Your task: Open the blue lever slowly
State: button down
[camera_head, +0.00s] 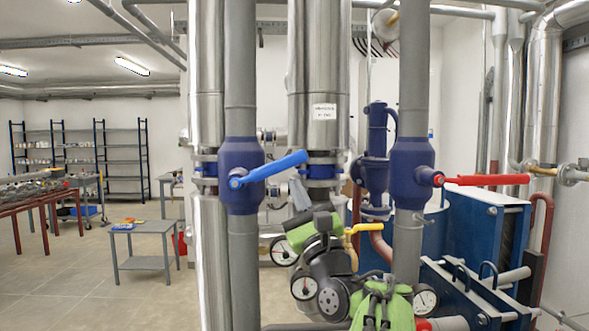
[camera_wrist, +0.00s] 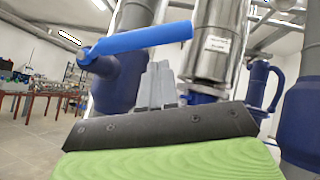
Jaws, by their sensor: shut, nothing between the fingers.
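The blue lever (camera_head: 274,168) sits on a dark blue valve body (camera_head: 240,193) on a grey vertical pipe. It points right and slightly upward in the head view. In the wrist view the blue lever (camera_wrist: 140,39) crosses the upper left, above and beyond the fingers. My gripper (camera_wrist: 160,82) is shut and empty, with grey fingers pointing up just below the lever. A gap between fingers and lever cannot be judged exactly. In the head view the gripper (camera_head: 298,190) is partly hidden behind my green and black arm.
A red lever (camera_head: 485,180) on a second blue valve (camera_head: 411,165) points right. A yellow handle (camera_head: 362,229) and pressure gauges stand close around my arm. A blue plate exchanger (camera_head: 480,240) stands at the right. The floor (camera_head: 100,290) at left is open around a small grey table (camera_head: 143,245).

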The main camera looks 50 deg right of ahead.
jog(key=shift+w+a+r, duration=0.1)
jog(key=shift+a+r, duration=0.05)
jog(key=shift+r, duration=0.3)
jog(key=shift+w+a+r, duration=0.1)
jog(key=shift+a+r, duration=0.05)
jog(key=shift+r, duration=0.25)
jog(key=shift+y, duration=0.3)
